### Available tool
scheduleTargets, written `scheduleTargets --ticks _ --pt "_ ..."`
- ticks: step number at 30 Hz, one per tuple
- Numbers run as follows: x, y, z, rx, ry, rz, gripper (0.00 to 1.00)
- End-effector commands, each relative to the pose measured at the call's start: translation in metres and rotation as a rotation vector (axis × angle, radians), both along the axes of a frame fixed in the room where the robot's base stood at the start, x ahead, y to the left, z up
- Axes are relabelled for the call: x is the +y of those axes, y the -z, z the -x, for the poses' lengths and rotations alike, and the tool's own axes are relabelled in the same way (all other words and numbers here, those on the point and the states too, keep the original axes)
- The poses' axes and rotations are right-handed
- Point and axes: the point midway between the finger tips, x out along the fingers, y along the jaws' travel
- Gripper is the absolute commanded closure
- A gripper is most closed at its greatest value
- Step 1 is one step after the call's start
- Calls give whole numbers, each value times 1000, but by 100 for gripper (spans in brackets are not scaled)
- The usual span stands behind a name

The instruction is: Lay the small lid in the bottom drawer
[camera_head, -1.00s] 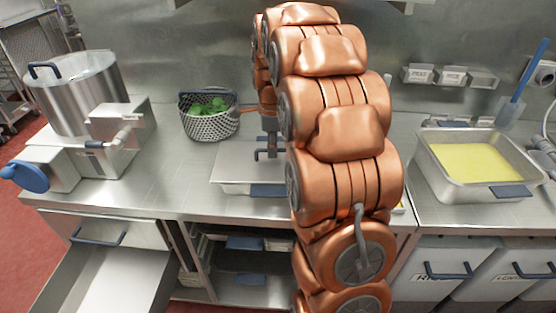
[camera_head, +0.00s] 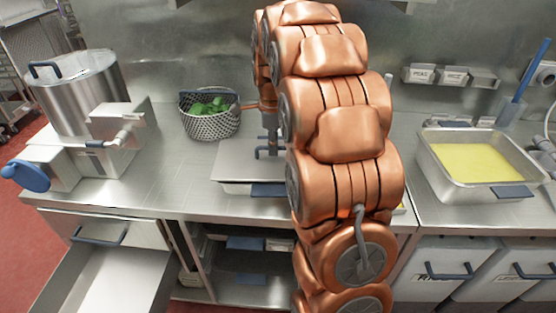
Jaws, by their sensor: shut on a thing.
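The small lid (camera_head: 238,160) is a flat grey metal plate with a dark blue handle, on a shallow pan at the middle of the counter. My gripper (camera_head: 268,145) points down at the lid's handle and is shut on it; my arm hides its right side and much of the lid. I cannot tell whether the lid is raised off the pan. The bottom drawer (camera_head: 120,280) is at the lower left, pulled open, and its visible floor is bare. It lies below a closed drawer with a blue handle (camera_head: 100,236).
A mesh basket of greens (camera_head: 211,125) stands just left of my gripper. A large lidded pot (camera_head: 78,95) stands at the far left. A pan of yellow liquid (camera_head: 480,165) is at the right. Open shelves (camera_head: 250,262) lie under the counter. Clear counter lies front left.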

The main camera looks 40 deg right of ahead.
Motion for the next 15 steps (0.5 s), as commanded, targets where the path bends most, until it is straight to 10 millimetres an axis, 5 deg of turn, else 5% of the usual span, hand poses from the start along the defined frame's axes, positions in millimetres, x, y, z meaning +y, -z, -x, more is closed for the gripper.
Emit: scheduleTargets --ticks 15 --pt "0 -24 0 -2 0 2 100"
